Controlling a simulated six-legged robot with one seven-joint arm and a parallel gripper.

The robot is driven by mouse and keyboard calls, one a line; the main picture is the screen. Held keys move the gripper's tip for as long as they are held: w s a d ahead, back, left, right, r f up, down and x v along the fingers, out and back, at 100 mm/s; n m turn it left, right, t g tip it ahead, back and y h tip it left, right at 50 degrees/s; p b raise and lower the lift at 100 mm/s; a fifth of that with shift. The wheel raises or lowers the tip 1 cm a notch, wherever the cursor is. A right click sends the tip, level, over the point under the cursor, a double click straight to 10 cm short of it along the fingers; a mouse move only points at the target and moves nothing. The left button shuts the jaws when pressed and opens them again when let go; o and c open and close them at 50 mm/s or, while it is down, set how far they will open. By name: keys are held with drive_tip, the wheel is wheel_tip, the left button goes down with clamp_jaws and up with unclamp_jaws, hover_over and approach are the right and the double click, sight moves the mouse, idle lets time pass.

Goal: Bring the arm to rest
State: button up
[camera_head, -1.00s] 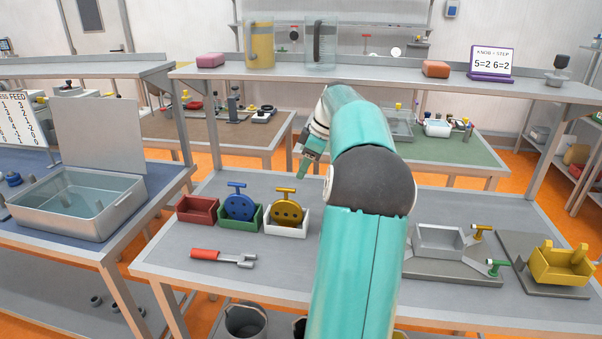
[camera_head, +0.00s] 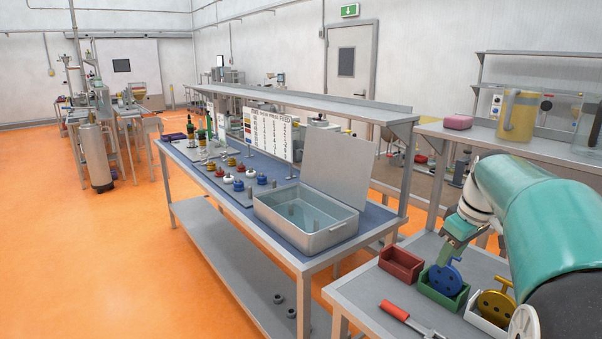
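My teal arm (camera_head: 540,215) comes in from the right edge and bends down at the wrist. My gripper (camera_head: 446,258) is at its green lower end. In the picture it overlaps the top of a blue disc with a handle (camera_head: 445,280); I cannot tell whether they touch. The fingertips are too small and covered to show whether they are open or shut. The blue disc stands in a green bin (camera_head: 432,294). A yellow disc (camera_head: 497,307) stands in a white bin (camera_head: 474,319), partly hidden by my arm. A red bin (camera_head: 401,264) looks empty.
A red-handled tool (camera_head: 395,310) lies on the near bench (camera_head: 362,291). A blue-topped bench (camera_head: 215,178) holds an open metal tank (camera_head: 305,238), a chart (camera_head: 267,132) and several coloured knobs. Orange floor (camera_head: 110,240) is clear at left.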

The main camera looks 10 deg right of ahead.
drive_tip(key=s+a, duration=0.1)
drive_tip(key=a, duration=0.9)
drive_tip(key=s+a+f+m+t, duration=0.1)
drive_tip(key=s+a+f, duration=0.2)
drive_tip(key=s+a, duration=0.4)
drive_tip(key=s+a+f+m+t, duration=0.1)
drive_tip(key=s+a+f+m, duration=0.1)
drive_tip(key=s+a, duration=0.5)
drive_tip(key=a, duration=0.6)
drive_tip(key=shift+f+t, duration=0.3)
drive_tip(key=shift+f, duration=0.1)
drive_tip(key=shift+s+d, duration=0.1)
